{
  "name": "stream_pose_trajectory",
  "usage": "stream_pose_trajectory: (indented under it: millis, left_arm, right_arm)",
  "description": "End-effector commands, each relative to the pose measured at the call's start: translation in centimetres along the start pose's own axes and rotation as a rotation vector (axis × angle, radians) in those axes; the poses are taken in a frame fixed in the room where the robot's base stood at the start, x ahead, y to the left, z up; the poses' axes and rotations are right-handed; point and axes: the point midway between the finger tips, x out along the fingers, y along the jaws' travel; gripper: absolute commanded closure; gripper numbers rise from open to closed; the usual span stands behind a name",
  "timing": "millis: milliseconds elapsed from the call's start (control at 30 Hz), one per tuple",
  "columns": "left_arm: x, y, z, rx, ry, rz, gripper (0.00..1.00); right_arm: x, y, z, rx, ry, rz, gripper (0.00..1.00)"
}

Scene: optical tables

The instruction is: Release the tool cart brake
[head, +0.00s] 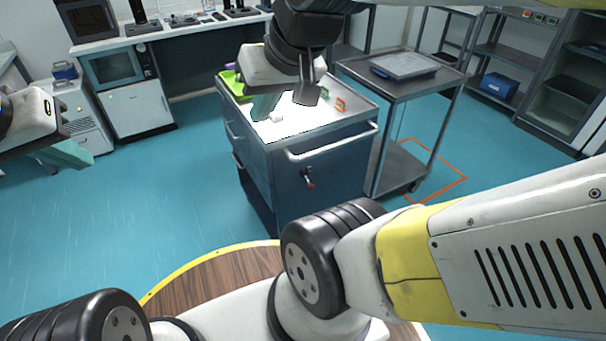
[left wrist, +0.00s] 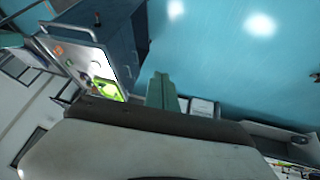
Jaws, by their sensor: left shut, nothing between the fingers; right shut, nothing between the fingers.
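The tool cart (head: 268,178) is a grey-blue cabinet with a light top, in the middle of the head view. A small lever with a red tip (head: 309,180) is on its front face, below the push handle (head: 330,143). In the left wrist view the cart (left wrist: 122,45) is at upper left, with the red tip (left wrist: 97,15) near the top edge. My right gripper (head: 264,106) is shut and empty, above the cart top and away from the lever. My left gripper (head: 72,154) is shut and empty, left of the cart over open floor; its fingers (left wrist: 162,92) show in the left wrist view.
A grey shelf cart (head: 392,98) holding a tray (head: 404,66) stands close to the tool cart's right. A green bin (head: 231,83) and small items are on the cart top. A white cabinet (head: 140,108) and bench are behind. Floor left of the cart is clear.

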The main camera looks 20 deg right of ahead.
Motion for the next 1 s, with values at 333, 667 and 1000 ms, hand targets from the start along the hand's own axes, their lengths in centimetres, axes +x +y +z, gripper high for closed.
stream_pose_trajectory:
  millis: [333,667,1000]
  left_arm:
    - [0.0,0.0,0.0,0.000,0.000,0.000,1.00]
    - [3.9,0.1,-4.0,-0.058,0.002,-0.026,1.00]
    - [18.8,3.1,-12.2,-0.233,0.036,0.019,1.00]
  right_arm:
    - [0.0,0.0,0.0,0.000,-0.001,0.000,1.00]
    - [0.0,0.0,0.0,0.000,0.000,0.000,1.00]
    - [0.0,0.0,0.0,0.000,0.000,0.000,1.00]
